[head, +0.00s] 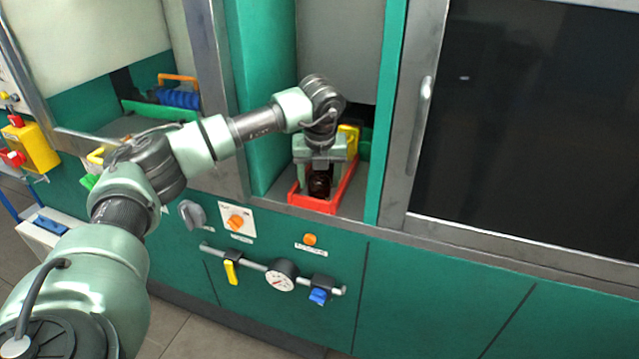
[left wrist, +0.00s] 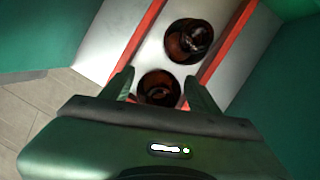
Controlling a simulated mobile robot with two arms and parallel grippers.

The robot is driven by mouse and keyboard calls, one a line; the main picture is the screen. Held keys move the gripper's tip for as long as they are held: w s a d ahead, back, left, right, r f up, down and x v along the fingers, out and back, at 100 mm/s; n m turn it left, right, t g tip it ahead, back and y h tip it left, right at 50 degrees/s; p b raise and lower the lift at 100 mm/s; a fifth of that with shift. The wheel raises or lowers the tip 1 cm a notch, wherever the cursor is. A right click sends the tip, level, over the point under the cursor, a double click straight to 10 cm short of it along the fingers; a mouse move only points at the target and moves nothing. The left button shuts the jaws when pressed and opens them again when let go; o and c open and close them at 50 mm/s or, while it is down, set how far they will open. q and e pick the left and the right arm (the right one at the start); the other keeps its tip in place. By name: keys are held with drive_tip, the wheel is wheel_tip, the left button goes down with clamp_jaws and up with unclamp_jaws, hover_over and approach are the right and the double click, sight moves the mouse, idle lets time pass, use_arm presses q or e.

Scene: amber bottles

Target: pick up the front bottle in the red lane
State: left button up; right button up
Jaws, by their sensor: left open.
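The red lane (head: 349,187) is a red-walled channel in a recess of the green cabinet. It also shows in the left wrist view (left wrist: 136,42). The front bottle (head: 319,187) is dark amber and stands upright near the lane's front end. In the left wrist view the front bottle (left wrist: 158,88) lies between the two fingers of my left gripper (left wrist: 160,84), which is open. I cannot tell whether the fingers touch it. A second amber bottle (left wrist: 189,41) stands behind it in the lane. My left gripper (head: 320,165) comes down over the lane from above in the head view. My right gripper is not in view.
A yellow object (head: 349,138) stands behind my gripper in the recess. Green recess walls (head: 268,95) rise close on both sides. A dark-windowed door with a handle (head: 421,115) is on the right. Knobs and a gauge (head: 281,275) stick out below.

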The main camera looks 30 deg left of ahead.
use_arm(q)
drive_tip(key=c, duration=1.2)
drive_tip(key=shift+r, duration=0.1)
